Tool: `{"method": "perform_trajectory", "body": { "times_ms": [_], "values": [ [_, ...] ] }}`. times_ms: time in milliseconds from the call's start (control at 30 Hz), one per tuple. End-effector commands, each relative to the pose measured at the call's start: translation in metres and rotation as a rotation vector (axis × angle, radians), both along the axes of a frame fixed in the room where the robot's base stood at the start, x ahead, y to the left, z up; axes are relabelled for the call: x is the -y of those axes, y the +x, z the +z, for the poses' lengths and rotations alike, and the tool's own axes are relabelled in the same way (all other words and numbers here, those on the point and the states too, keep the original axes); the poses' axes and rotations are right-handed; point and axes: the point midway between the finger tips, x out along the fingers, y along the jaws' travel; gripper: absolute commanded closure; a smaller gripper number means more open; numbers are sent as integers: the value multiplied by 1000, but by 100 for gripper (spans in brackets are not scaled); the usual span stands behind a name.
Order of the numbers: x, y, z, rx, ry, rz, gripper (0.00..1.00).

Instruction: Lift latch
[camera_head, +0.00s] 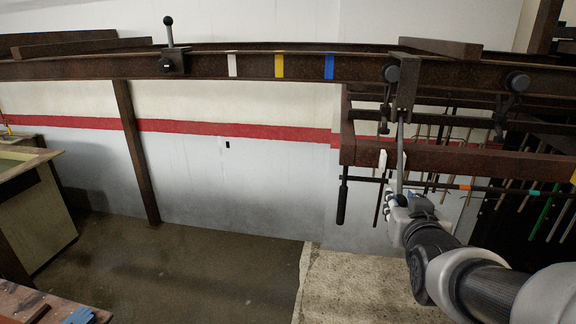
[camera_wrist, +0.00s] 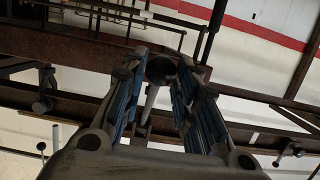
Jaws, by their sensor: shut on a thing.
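A grey rod (camera_head: 401,136) hangs from a dark bracket (camera_head: 404,88) on the rusty rail. My gripper (camera_head: 397,190) is at the rod's lower end. In the wrist view my gripper (camera_wrist: 162,78) has its two blue-padded fingers on either side of the rod's dark round end (camera_wrist: 160,69). It is shut on this end; the exact contact is partly hidden. A short upright lever with a dark ball top (camera_head: 168,21) stands on the rail far to the left. No label shows which part is the latch.
The rusty rail (camera_head: 205,66) runs across the view with white, yellow and blue marks. A lower beam (camera_head: 440,158) lies close behind the rod. Several rods hang at the right. A workbench (camera_head: 35,190) stands at the left; the middle floor (camera_head: 200,260) is clear.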

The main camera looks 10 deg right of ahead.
Motion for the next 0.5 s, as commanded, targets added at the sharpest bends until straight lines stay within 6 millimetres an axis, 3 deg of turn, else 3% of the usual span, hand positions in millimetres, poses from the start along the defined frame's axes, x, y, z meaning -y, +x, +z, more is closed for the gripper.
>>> {"method": "perform_trajectory", "body": {
  "times_ms": [33, 100, 500],
  "values": [
    [-1, -3, 12, 16, -5, 0, 85],
    [-2, -7, 17, 16, -6, 0, 85],
    [-6, -20, 27, 10, -5, 0, 86]
  ]
}}
